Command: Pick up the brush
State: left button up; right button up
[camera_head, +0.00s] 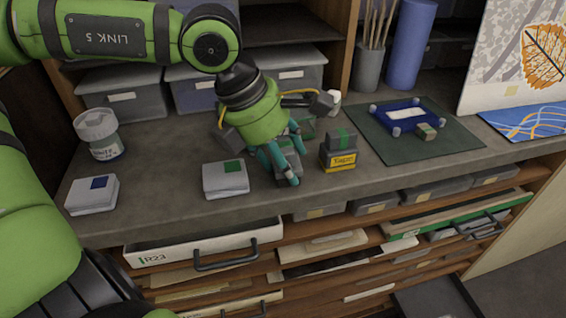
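Several thin brushes (379,24) stand upright in a grey cup (368,68) at the back of the counter, right of centre. Their upper ends are cut off by the top of the picture. My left gripper (284,160) reaches down from the upper left with teal fingers, well left of and in front of the cup, apart from the brushes. Its fingers are around or just above a small grey box (288,166). I cannot tell whether they touch or grip it. My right gripper is not in view.
A lidded jar (99,135), a white box with a blue label (92,195) and one with a green label (226,179) stand left. A yellow-labelled block (340,160), green mat (449,138) with blue frame (404,117), and blue roll (407,45) are right. Drawers (204,243) protrude below.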

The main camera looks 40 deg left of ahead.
aim_at(287, 145)
pick_arm(q)
jog(key=shift+f, duration=0.1)
jog(key=shift+r, duration=0.55)
jog(key=r, duration=0.3)
jog(key=shift+w+d+r, duration=0.15)
jog(key=shift+w+r, duration=0.1)
jog(key=shift+w, duration=0.1)
jog(key=w+d+r, duration=0.2)
jog(key=w, duration=0.1)
jog(key=w+d+r, duration=0.2)
jog(key=w, duration=0.1)
jog(key=w+d+r, duration=0.2)
jog(key=shift+w+d+r, duration=0.2)
jog(key=shift+w+d, duration=0.05)
jog(key=shift+w, duration=0.15)
jog(key=shift+o, duration=1.4)
jog(key=shift+c, duration=0.7)
